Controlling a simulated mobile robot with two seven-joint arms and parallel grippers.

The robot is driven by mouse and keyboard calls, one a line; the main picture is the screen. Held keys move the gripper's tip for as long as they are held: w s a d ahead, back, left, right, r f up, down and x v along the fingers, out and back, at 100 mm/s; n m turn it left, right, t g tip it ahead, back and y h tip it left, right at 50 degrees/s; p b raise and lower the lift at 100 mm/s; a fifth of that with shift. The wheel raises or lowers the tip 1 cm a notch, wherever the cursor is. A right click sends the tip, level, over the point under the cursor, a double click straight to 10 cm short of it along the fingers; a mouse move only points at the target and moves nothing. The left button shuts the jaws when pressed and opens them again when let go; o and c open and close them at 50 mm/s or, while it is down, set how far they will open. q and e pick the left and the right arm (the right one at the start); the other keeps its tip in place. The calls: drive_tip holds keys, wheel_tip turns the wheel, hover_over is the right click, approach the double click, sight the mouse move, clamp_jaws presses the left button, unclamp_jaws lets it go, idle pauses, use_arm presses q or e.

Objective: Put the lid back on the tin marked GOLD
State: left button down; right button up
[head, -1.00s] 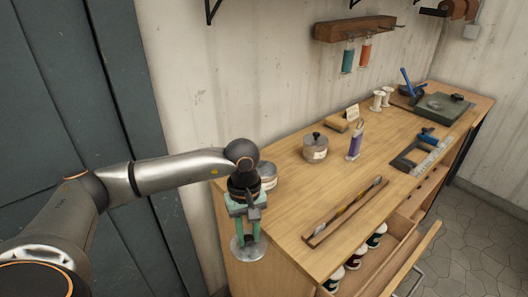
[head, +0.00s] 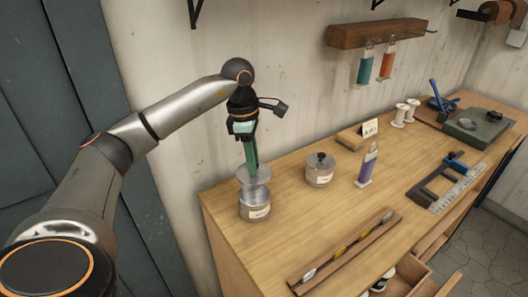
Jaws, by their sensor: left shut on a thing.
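My left gripper (head: 251,163) points down and is shut on a round grey metal lid (head: 258,177). The lid is just above an open silver tin (head: 255,208) at the near left end of the bench, seemingly apart from its rim. The tin is upright and has a pale label; its writing is too small to read. A second tin (head: 320,172), with a dark knob on its closed lid, stands to the right. Its label is also unreadable, so I cannot tell which tin is marked GOLD. My right gripper is out of view.
On the wooden bench (head: 290,217) are a purple tube (head: 367,165) and, nearer the front edge, a long wooden holder (head: 343,250). A drawer (head: 408,278) stands open below. The bench between the tins and the holder is clear.

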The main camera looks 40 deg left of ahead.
sight(253, 179)
use_arm(q)
drive_tip(key=shift+s+f+b, duration=0.25)
drive_tip(key=shift+f+b, duration=0.2)
drive_tip(key=shift+b, duration=0.1)
drive_tip(key=shift+f+b, duration=0.3)
drive_tip(key=shift+f, duration=0.05)
wheel_tip(253, 179, down, 3)
drive_tip(key=shift+r+b, duration=0.2)
drive_tip(key=shift+b, duration=1)
drive_tip(key=shift+f+b, duration=0.55)
drive_tip(key=shift+f, duration=0.45)
drive_tip(key=shift+w+p, duration=0.1)
drive_tip(key=shift+p, duration=0.3)
drive_tip(key=shift+f, duration=0.1)
idle(0.4)
